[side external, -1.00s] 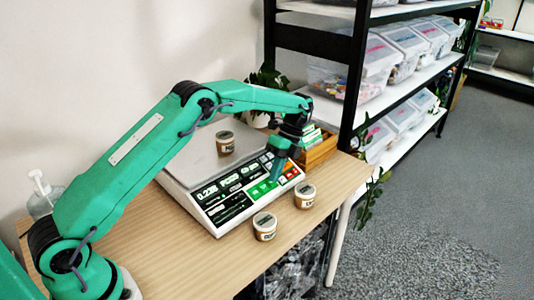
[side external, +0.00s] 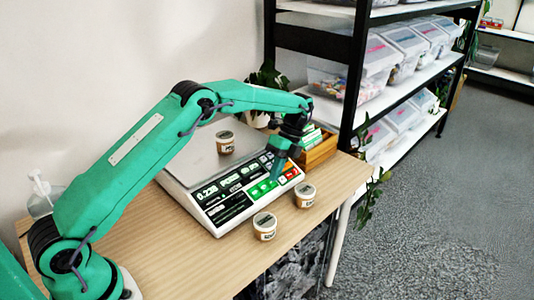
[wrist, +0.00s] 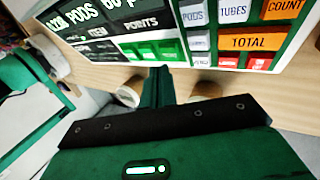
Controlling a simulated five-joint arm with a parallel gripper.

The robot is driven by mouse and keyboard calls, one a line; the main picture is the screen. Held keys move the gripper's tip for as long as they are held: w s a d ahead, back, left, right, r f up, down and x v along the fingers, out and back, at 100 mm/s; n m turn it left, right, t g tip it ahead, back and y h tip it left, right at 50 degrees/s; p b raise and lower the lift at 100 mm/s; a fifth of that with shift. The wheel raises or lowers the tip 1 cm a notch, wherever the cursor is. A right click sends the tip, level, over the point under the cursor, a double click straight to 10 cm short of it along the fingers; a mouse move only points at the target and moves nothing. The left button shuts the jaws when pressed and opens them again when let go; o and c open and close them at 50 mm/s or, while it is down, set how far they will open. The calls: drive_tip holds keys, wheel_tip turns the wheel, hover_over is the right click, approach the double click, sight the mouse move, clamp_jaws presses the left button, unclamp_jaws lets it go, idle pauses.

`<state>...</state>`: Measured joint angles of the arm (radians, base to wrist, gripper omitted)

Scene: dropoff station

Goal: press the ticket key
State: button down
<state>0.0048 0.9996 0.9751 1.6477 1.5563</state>
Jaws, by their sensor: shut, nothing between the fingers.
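The counting scale (side external: 218,224) stands on the table with its key panel facing the front edge. Its panel has a dark display (side external: 207,190), green keys (side external: 262,188) and red keys (side external: 291,174). In the wrist view an orange TOTAL key (wrist: 250,42), green keys (wrist: 150,51) and grey keys (wrist: 198,40) show. I cannot read a ticket label on any key. My gripper (side external: 275,179) is shut and empty, pointing down over the green keys; it also shows in the wrist view (wrist: 158,75). Its tips hide part of the panel, and I cannot tell whether they touch a key.
One labelled jar (side external: 225,142) stands on the scale's pan. Two more jars, one (side external: 264,226) and another (side external: 305,195), stand on the table in front of the scale. A wooden box (side external: 318,150) stands behind the panel's right end.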

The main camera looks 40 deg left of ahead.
drive_tip(key=shift+a+f, duration=0.3)
drive_tip(key=shift+f, duration=0.45)
idle(1.4)
drive_tip(key=shift+d+r, duration=0.1)
drive_tip(key=shift+r, duration=0.05)
drive_tip(key=shift+d+r, duration=0.25)
drive_tip(key=shift+r, duration=0.35)
drive_tip(key=shift+r, duration=0.1)
drive_tip(key=shift+d+r, duration=0.35)
drive_tip(key=shift+r, duration=0.4)
drive_tip(key=shift+d+r, duration=0.3)
drive_tip(key=shift+r, duration=0.4)
drive_tip(key=shift+d+r, duration=0.35)
drive_tip(key=shift+r, duration=0.4)
